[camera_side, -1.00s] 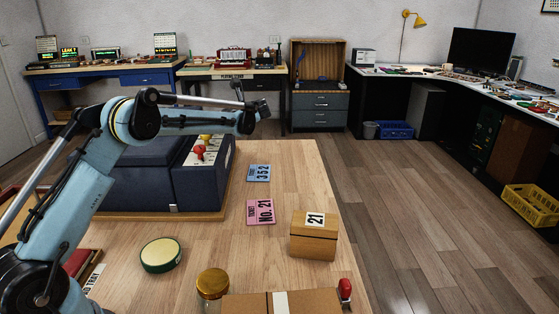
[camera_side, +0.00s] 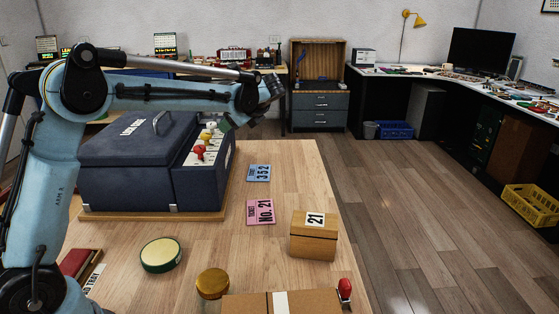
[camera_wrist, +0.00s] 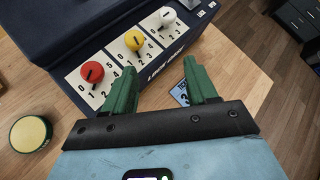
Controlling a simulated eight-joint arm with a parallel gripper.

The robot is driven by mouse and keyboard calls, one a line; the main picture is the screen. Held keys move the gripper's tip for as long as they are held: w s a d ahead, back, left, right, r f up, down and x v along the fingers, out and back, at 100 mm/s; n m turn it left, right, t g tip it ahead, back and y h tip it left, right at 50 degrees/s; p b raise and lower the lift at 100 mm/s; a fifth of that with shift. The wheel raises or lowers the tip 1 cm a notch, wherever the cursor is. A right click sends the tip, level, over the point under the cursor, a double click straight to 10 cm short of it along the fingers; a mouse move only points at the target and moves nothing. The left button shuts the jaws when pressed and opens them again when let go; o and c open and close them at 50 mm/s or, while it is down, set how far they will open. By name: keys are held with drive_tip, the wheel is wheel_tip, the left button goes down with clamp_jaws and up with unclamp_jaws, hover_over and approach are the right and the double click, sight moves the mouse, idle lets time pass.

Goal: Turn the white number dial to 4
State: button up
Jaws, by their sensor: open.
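The white number dial (camera_wrist: 164,18) is a round knob on a pale numbered plate at the far end of a row of three dials. It stands beyond the yellow dial (camera_wrist: 134,40) and the red dial (camera_wrist: 92,71). A dark mark shows on the white dial, but I cannot tell which number it points at. My gripper (camera_wrist: 160,68) is open and empty, with its green fingers apart. In the wrist view, the white dial appears beyond the fingertips and is not between them. In the side view, my gripper (camera_side: 226,122) is near the far end of the dial row.
The dials sit on a dark blue case (camera_side: 125,175) with a handle on its lid. A blue ticket (camera_side: 259,173), a pink ticket (camera_side: 261,212) and a wooden box (camera_side: 314,238) lie right of it. A green-rimmed round tin (camera_side: 161,255) is in front.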

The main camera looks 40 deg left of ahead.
drive_tip(key=s+d+f+n+t+h, duration=0.2)
drive_tip(key=s+d+n+h, duration=0.4)
drive_tip(key=s+d, duration=0.5)
drive_tip(key=shift+s+d+f+n+t+h, duration=0.25)
drive_tip(key=shift+s+n+t+h, duration=0.15)
drive_tip(key=shift+s+n+t, duration=0.7)
drive_tip(key=shift+w+a+g, duration=0.1)
drive_tip(key=shift+w+g, duration=0.15)
drive_tip(key=shift+g, duration=0.05)
wheel_tip(320, 180, up, 9)
drive_tip(key=n+h, duration=0.3)
drive_tip(key=n, duration=0.6)
hover_over(211, 124)
drive_tip(key=s, duration=0.5)
drive_tip(key=shift+g, duration=0.4)
drive_tip(key=x, duration=1.2)
drive_tip(key=shift+d, duration=0.35)
